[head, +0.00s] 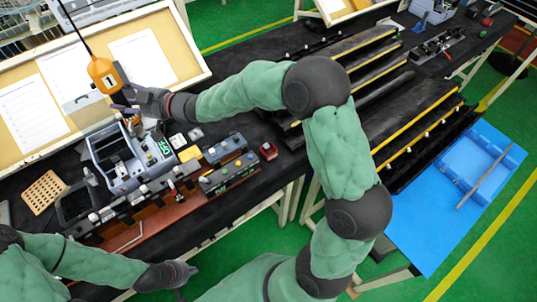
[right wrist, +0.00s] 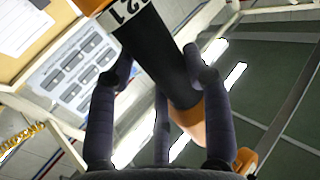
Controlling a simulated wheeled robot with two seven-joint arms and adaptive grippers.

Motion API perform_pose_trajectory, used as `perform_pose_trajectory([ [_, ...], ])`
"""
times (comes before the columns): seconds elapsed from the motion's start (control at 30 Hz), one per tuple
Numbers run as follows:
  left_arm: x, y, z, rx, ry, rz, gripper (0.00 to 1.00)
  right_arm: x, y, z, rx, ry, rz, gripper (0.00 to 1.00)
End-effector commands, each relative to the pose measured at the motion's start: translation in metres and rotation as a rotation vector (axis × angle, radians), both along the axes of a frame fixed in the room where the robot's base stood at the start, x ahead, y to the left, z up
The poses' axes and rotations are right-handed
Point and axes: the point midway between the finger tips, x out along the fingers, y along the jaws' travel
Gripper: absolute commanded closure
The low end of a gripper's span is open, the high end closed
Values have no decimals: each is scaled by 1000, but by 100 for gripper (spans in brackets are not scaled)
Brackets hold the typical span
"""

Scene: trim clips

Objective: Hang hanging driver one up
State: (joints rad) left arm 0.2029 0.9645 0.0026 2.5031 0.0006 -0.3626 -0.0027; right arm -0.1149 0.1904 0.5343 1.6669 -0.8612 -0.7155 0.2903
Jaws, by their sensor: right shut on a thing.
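Hanging driver one (head: 103,74) is an orange and black tool with a "1" label. It hangs from a dark cable at the upper left, in front of the notice board. My right gripper (head: 126,101) is at the driver's dark part, its fingers around it. In the right wrist view the driver's black body (right wrist: 160,55) runs between the fingers of my right gripper (right wrist: 158,85), with orange at both ends and a white number label. My left gripper (head: 184,278) is low in the head view, away from the driver; its fingertips are too small to read.
Below the driver stands a grey fixture (head: 108,158) among trim parts on the black table. A tan perforated block (head: 44,191) lies to its left. Black racks with yellow edges (head: 420,125) and a blue tray (head: 480,165) are to the right.

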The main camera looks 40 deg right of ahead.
Motion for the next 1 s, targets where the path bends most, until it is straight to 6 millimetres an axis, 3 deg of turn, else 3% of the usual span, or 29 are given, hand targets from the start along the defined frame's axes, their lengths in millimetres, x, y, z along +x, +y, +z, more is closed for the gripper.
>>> perform_pose_trajectory([
  [0.03,0,0,7,0,0,0,100,0,0,10,0,-3,0,100],
  [0.2,0,0,12,0,-1,0,100,0,-1,19,0,-4,0,100],
  [0.77,0,0,12,0,0,0,100,0,-1,20,1,-2,0,100],
  [0.8,0,0,12,0,0,0,100,0,-1,20,1,-2,0,42],
  [0.87,0,0,12,0,0,0,100,0,-1,20,1,-2,0,25],
  [1.0,0,0,12,0,-1,0,100,0,-1,20,1,-2,0,23],
])
